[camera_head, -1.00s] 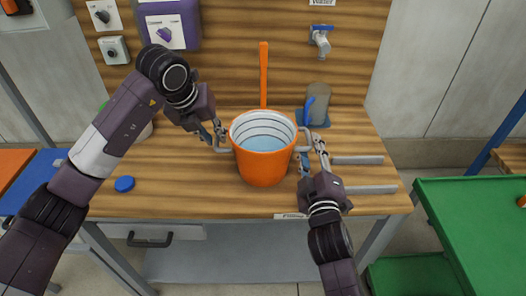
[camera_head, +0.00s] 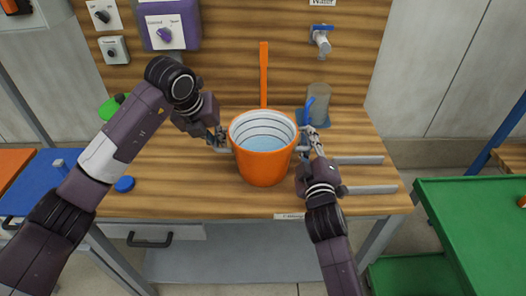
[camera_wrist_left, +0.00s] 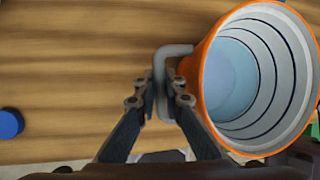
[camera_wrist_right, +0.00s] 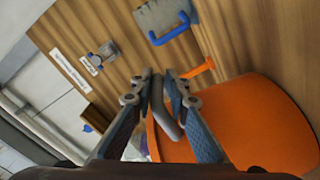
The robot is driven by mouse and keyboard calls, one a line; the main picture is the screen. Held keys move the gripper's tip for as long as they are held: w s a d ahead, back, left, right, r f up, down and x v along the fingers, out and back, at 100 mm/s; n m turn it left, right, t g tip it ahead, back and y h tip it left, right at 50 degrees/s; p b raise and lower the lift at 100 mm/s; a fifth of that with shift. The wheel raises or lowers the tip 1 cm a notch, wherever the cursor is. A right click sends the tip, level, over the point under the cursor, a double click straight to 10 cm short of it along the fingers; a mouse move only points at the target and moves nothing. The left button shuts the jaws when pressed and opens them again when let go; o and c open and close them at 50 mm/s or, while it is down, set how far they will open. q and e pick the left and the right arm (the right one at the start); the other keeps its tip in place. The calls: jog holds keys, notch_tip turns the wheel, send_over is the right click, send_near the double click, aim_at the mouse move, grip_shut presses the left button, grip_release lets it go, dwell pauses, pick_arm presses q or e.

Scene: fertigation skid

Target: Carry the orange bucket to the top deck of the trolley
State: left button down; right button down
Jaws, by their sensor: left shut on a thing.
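The orange bucket (camera_head: 263,165) stands upright on the wooden bench, with pale blue liquid inside and a grey handle on each side. My left gripper (camera_head: 219,141) is shut on the bucket's left handle, also visible in the left wrist view (camera_wrist_left: 160,88). My right gripper (camera_head: 314,148) is at the right handle; in the right wrist view its fingers (camera_wrist_right: 158,82) lie either side of that handle, but whether they grip it is unclear.
Behind the bucket are an orange upright bar (camera_head: 264,75), a grey container (camera_head: 319,98) with a blue handle and a wall tap (camera_head: 321,40). Two grey rails (camera_head: 368,190) lie right of the bucket. A blue disc (camera_head: 124,184) lies left on the bench (camera_head: 180,195).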

pick_arm(q)
jog(key=shift+w, duration=0.1)
pick_arm(e)
jog(key=shift+r, duration=0.1)
dwell(0.3)
pick_arm(q)
jog(key=shift+w+r, duration=0.1)
jog(key=shift+r, duration=0.15)
pick_arm(e)
jog(key=shift+r, duration=0.3)
